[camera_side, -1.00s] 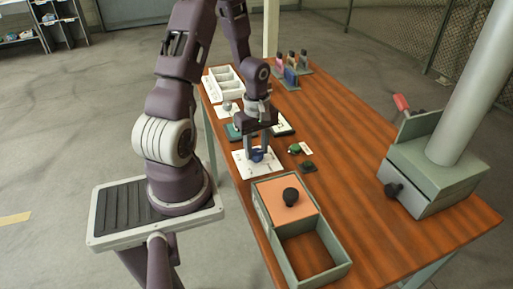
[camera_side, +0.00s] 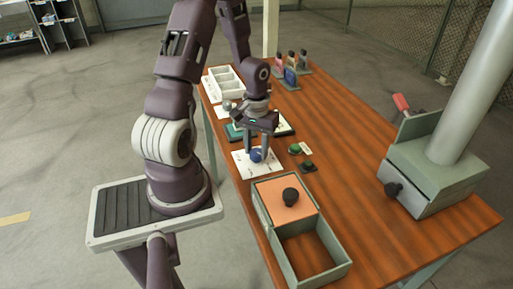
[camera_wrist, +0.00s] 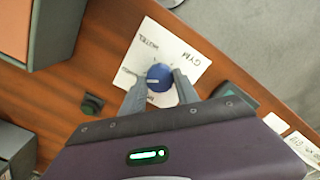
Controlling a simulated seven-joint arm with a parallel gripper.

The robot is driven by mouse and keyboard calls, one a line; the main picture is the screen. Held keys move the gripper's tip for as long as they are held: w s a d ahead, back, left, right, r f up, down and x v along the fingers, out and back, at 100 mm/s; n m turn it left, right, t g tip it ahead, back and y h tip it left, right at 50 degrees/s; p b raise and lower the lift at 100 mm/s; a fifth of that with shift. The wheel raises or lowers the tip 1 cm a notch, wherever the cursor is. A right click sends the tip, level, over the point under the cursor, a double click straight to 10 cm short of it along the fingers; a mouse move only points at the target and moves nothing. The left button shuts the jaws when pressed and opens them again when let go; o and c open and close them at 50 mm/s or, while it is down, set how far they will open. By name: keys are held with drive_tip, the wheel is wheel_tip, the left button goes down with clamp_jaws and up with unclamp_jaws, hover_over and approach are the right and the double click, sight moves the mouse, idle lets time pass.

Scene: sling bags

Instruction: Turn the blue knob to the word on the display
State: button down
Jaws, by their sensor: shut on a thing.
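The blue knob (camera_wrist: 160,76) stands on a white card (camera_wrist: 182,44) on the table. Words are printed around it; GYM and what looks like HOTEL are readable, others are small or partly hidden by my fingers. A pale mark on the knob lies towards its left side in the wrist view. My gripper (camera_wrist: 159,80) is shut on the knob, one finger on each side; it also shows from the side (camera_side: 258,156). A dark-edged white panel (camera_side: 284,124), possibly the display, stands behind my gripper; its word is not readable.
A grey box (camera_side: 334,264) with an orange lid and black knob stands in front of the card. Green buttons (camera_side: 295,149) sit to the right. A white divided tray (camera_side: 225,82) and coloured bottles are behind. A grey drawer unit (camera_side: 437,177) stands far right.

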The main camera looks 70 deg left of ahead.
sight(257, 152)
drive_tip(key=m, duration=0.3)
drive_tip(key=shift+m, duration=0.4)
drive_tip(key=m, duration=0.9)
drive_tip(key=shift+m, duration=0.4)
drive_tip(key=c, duration=0.9)
unclamp_jaws()
wheel_tip(257, 152, up, 7)
drive_tip(key=shift+r, duration=0.1)
